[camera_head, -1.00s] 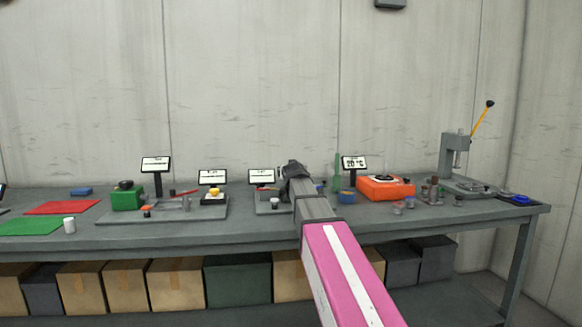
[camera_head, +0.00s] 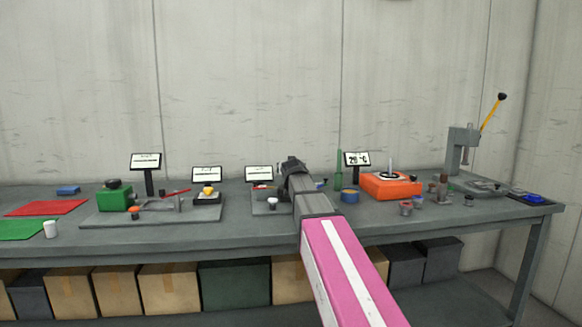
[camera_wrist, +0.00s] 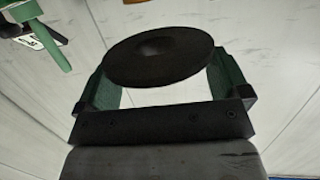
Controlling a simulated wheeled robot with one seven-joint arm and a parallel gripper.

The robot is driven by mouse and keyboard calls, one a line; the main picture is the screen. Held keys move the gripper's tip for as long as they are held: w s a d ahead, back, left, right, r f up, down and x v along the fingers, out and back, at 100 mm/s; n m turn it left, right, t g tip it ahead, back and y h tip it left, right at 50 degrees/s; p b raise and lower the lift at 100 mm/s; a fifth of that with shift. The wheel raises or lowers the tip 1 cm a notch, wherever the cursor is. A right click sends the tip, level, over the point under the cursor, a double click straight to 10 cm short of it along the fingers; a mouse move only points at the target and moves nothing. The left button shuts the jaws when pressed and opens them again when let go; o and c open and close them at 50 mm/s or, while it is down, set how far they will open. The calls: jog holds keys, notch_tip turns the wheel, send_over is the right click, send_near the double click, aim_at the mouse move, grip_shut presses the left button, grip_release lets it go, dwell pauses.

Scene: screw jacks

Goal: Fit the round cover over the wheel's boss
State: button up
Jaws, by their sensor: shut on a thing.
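My gripper (camera_wrist: 160,85) is shut on a dark round disc (camera_wrist: 160,52) with a shallow hollow in its middle, which I take for the round cover. The disc sits between the two green-lined fingers, held by its edges. In the head view my gripper (camera_head: 290,165) is over the middle of the bench, in front of the back wall; its fingers and the disc are hardly visible there. A dark round piece (camera_head: 112,184) lies on a green block (camera_head: 115,199) at the left. I cannot tell where the wheel's boss is.
The grey bench (camera_head: 250,228) carries several small display signs. An orange box (camera_head: 391,186) with an upright pin stands right of my arm, near small cups (camera_head: 405,208). A press with a yellow lever (camera_head: 492,118) stands at the right end. Red (camera_head: 45,208) and green mats lie left.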

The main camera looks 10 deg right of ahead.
jog(key=shift+s+f, duration=0.1)
jog(key=shift+f, duration=2.25)
jog(key=shift+f, duration=0.15)
jog(key=o, duration=0.7)
jog(key=shift+s+f, duration=0.1)
jog(key=shift+o, duration=0.2)
jog(key=r, duration=0.3)
jog(key=a+r, duration=0.1)
jog(key=r, duration=0.1)
jog(key=shift+s+r, duration=0.2)
jog(key=shift+r, duration=0.05)
jog(key=s+a+r, duration=0.5)
jog(key=a+r, duration=0.1)
jog(key=a, duration=0.3)
jog(key=shift+s+r, duration=0.25)
jog(key=shift+r, duration=0.05)
